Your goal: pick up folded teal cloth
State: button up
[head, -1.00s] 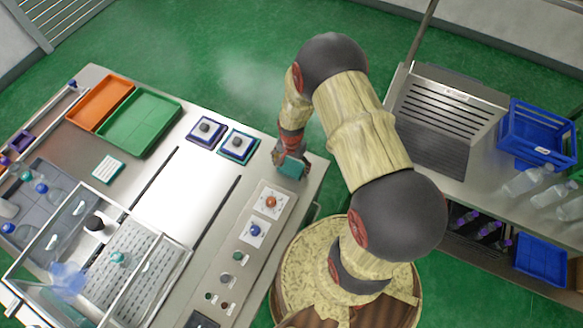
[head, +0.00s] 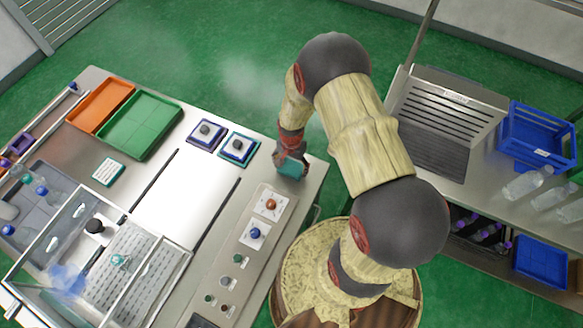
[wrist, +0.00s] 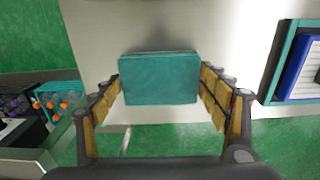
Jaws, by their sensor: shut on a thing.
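The folded teal cloth (wrist: 158,78) is a flat rectangular block between my two fingers in the wrist view. It also shows in the head view (head: 291,168) under my gripper, near the right edge of the steel table (head: 255,178). My gripper (wrist: 160,92) is shut on the cloth, one padded finger at each side. In the head view my gripper (head: 288,160) is partly hidden by its own wrist. I cannot tell whether the cloth touches the table top or hangs just above it.
Two square blocks with dark knobs (head: 238,147) stand left of my gripper. A button panel (head: 257,229) lies nearer, with a red and a blue button. Green (head: 140,124) and orange (head: 101,105) trays lie at the back left. A blue crate (head: 538,135) stands right.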

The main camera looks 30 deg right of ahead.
jog(key=s+a+r+p, duration=0.1)
jog(key=s+a+r, duration=0.4)
jog(key=s+r, duration=0.6)
jog(key=shift+s+r+p, duration=0.3)
jog(key=shift+s+r, duration=0.1)
jog(key=shift+s, duration=0.75)
jog(key=o, duration=0.6)
jog(key=shift+c, duration=0.2)
jog(key=c, duration=0.4)
